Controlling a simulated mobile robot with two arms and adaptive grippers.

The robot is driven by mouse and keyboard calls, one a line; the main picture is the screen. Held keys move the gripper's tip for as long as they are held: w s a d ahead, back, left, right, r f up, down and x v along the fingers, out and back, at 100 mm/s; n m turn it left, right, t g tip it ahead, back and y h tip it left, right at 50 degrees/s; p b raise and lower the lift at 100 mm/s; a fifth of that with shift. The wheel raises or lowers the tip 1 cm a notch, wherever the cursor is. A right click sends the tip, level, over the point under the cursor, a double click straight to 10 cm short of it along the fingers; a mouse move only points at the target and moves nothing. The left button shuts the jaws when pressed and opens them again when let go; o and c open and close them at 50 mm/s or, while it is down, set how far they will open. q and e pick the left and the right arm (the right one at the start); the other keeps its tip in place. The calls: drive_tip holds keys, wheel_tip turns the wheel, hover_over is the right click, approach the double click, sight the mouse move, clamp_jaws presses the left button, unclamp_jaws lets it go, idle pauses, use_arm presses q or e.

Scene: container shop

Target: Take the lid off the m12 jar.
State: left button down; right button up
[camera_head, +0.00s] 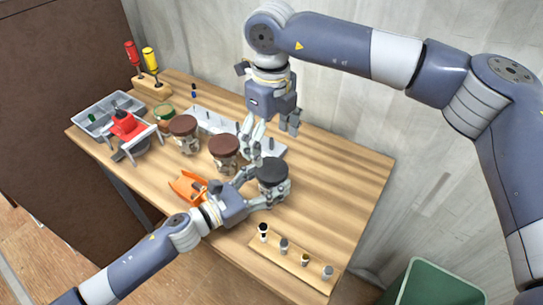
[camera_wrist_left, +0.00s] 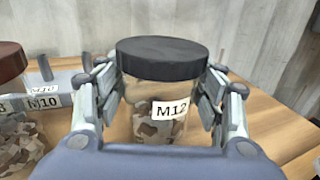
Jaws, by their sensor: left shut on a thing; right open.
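The M12 jar (camera_head: 274,189) is clear with a flat black lid (camera_head: 272,170) and stands upright on the bench. In the left wrist view, the jar (camera_wrist_left: 150,124) shows its "M12" label and brown-grey pieces inside; the black lid (camera_wrist_left: 162,58) sits on top. My left gripper (camera_head: 262,189) is shut on the jar, with its fingers (camera_wrist_left: 163,98) on both sides of the glass below the lid. My right gripper (camera_head: 268,126) is open and empty, pointing down above the bench, behind and left of the jar.
Two brown-lidded jars (camera_head: 224,148) (camera_head: 184,128) stand left of the M12 jar. An orange tray (camera_head: 187,186) lies near my left wrist. A wooden strip with several small pegs (camera_head: 292,262) lies at the front. A grey rail (camera_head: 215,122) lies behind. The bench's right side is clear.

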sight(272, 169)
drive_tip(key=m, duration=1.5)
drive_tip(key=shift+m, duration=0.4)
drive_tip(key=m, duration=0.4)
drive_tip(key=shift+m, duration=0.4)
drive_tip(key=shift+f, duration=4)
drive_tip(key=shift+c, duration=0.3)
drive_tip(key=c, duration=1.1)
drive_tip(key=shift+o, duration=0.3)
drive_tip(key=n, duration=0.3)
drive_tip(key=shift+n, duration=0.4)
drive_tip(key=shift+c, duration=0.2)
